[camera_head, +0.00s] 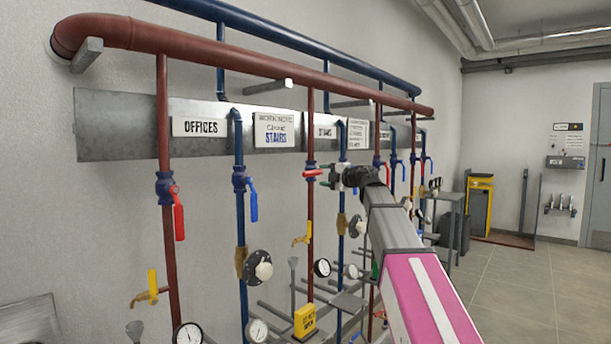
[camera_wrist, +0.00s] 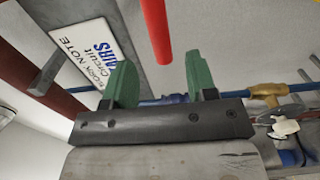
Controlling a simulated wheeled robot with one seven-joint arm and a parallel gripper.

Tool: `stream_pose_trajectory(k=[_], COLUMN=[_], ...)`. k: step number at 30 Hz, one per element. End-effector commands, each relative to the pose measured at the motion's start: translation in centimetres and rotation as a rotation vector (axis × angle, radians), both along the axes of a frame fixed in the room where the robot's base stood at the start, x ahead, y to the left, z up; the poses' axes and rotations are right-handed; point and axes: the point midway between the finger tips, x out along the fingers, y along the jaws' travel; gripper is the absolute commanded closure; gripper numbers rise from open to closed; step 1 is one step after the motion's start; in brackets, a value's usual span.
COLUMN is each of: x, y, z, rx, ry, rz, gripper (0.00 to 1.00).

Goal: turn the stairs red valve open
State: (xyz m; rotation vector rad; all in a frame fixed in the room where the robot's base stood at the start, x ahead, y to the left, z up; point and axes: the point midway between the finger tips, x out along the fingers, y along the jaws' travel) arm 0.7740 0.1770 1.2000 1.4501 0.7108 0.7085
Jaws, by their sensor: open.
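The stairs red valve (camera_head: 310,170) sits on a dark red vertical pipe below the wall signs, in the head view. Its red handle (camera_head: 314,172) lies about level, across the pipe. My gripper (camera_head: 331,176) is just right of this handle. In the wrist view the bright red handle (camera_wrist: 158,30) comes down from the top edge, and its end lies between the lines of the two green fingers. My gripper (camera_wrist: 163,82) is open, with a finger on each side. I cannot tell whether either finger touches the handle. My gripper and arm hide part of the pipes behind.
The offices valve has a red handle (camera_head: 179,222) hanging down. A blue handle (camera_head: 253,200) is on the neighbouring blue pipe. Gauges, a round knob (camera_head: 258,266) and a yellow block (camera_head: 305,320) crowd the lower pipes. The floor (camera_head: 520,280) at right is clear.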

Motion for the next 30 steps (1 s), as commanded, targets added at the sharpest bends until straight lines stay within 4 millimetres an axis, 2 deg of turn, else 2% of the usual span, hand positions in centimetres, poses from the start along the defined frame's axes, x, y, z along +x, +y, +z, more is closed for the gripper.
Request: stream_pose_trajectory(k=[9,15,28,30], x=[3.7,5.1,5.4,5.4], y=[4.6,6.4,6.9,6.9], z=[0.1,0.1,0.0,0.0], rx=[0.001,0.002,0.002,0.002], ry=[-0.001,-0.001,-0.001,-0.001], rz=[0.002,0.000,-0.001,-0.001], gripper=[0.48,0.48,0.48,0.71])
